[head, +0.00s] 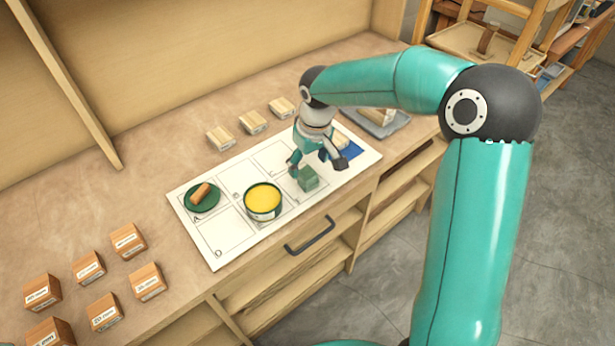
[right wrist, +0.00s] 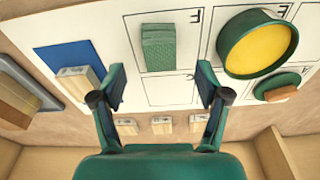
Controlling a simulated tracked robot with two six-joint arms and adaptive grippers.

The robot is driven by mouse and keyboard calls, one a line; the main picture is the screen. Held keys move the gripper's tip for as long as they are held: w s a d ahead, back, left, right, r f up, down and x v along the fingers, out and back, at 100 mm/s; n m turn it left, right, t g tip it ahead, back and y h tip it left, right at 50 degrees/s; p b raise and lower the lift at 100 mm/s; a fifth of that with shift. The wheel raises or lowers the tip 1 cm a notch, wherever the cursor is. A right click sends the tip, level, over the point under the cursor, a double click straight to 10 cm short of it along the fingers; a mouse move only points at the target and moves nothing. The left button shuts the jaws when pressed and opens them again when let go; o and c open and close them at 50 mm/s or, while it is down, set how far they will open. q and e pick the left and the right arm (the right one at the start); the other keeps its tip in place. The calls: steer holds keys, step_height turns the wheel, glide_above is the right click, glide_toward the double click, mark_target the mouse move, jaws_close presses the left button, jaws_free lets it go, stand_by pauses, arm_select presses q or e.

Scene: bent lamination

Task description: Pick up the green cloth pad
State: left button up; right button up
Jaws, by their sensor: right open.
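The green cloth pad (head: 307,178) is a small textured block on the white lettered sheet (head: 228,256), right of the yellow-filled pot. In the right wrist view the pad (right wrist: 158,48) lies in a marked cell, ahead of my fingertips and between their lines. My right gripper (head: 318,162) is just above and behind the pad in the head view. Its two fingers are spread with nothing between them, and they also show in the right wrist view (right wrist: 160,92). The pad appears apart from both fingers. My left gripper is not in view.
A green pot of yellow (head: 263,201) stands close beside the pad. A green dish (head: 202,198) holds a brown roll. A blue mat (head: 348,151) with a wooden block lies to the right. Several wooden blocks line the back; labelled boxes (head: 128,240) stand front left.

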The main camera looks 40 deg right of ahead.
mark_target(309, 173)
step_height(309, 173, down, 5)
steer(key=shift+w+d+r+p, duration=0.1)
steer(key=shift+w+r+p, duration=0.1)
steer(key=shift+p, duration=0.5)
steer(key=shift+f, duration=0.45)
steer(key=c, duration=1.1)
